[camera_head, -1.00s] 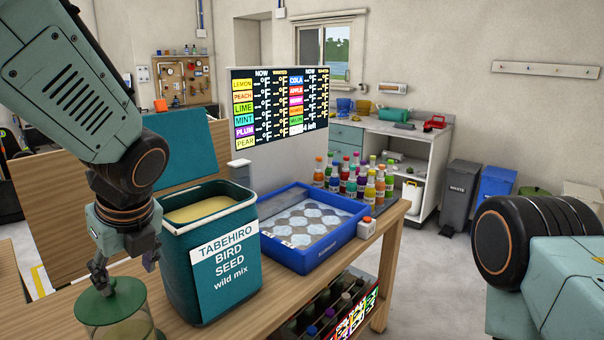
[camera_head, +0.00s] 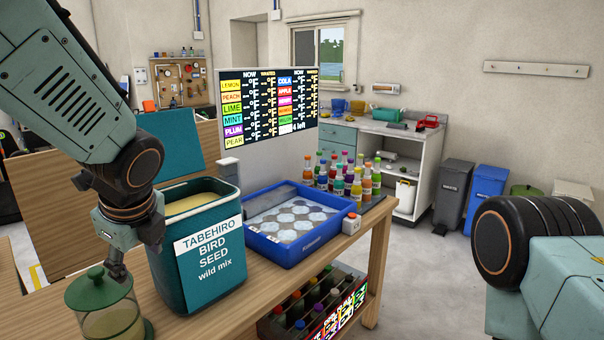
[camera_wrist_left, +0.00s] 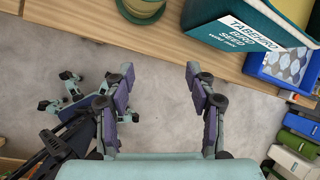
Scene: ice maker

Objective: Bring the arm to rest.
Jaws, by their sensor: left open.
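My left gripper (camera_head: 118,266) hangs pointing down at the left of the head view, in front of the bird seed bin and overlapping the green-lidded jar. In the left wrist view its two fingers (camera_wrist_left: 160,82) are spread apart with only grey floor between them, so it is open and empty. The green-lidded glass jar (camera_head: 105,308) stands at the left of the table; its edge shows at the top of the wrist view (camera_wrist_left: 141,8). My right gripper is not in view.
The teal bird seed bin (camera_head: 207,262) stands on the wooden table (camera_head: 352,252). A blue tray (camera_head: 287,250), several coloured bottles (camera_head: 338,182) and a sign board (camera_head: 268,103) are behind it. A bottle crate (camera_head: 315,308) sits below.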

